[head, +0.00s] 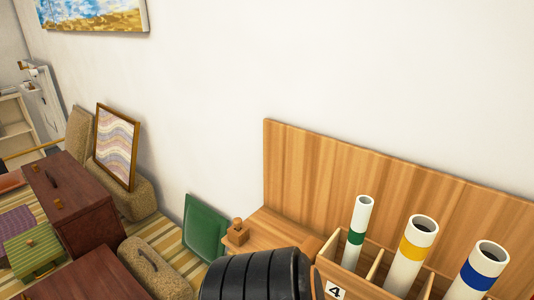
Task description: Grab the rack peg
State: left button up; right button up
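No part is clearly recognisable as the rack peg. A small wooden block with a rounded knob on top (238,232) stands at the left end of a wooden surface (268,226), against a tall wooden back panel (350,172). I cannot tell whether this knob is the peg. To its right is a wooden divided rack (352,284) with a label "4", holding white tubes with a green band (361,215), a yellow band (415,240) and a blue band (484,262). Neither of my grippers is in view.
A black ribbed rounded object (255,277) fills the bottom centre and hides part of the wooden surface. A green panel (204,228) leans at the wall. Brown cases (75,205), a green case (36,248) and a framed wavy print (117,146) stand at left.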

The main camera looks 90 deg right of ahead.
aim_at(237, 222)
jog(key=z, duration=2.3)
jog(key=i+l+z, duration=0.1)
jog(key=i+z, duration=0.45)
jog(key=k, duration=0.05)
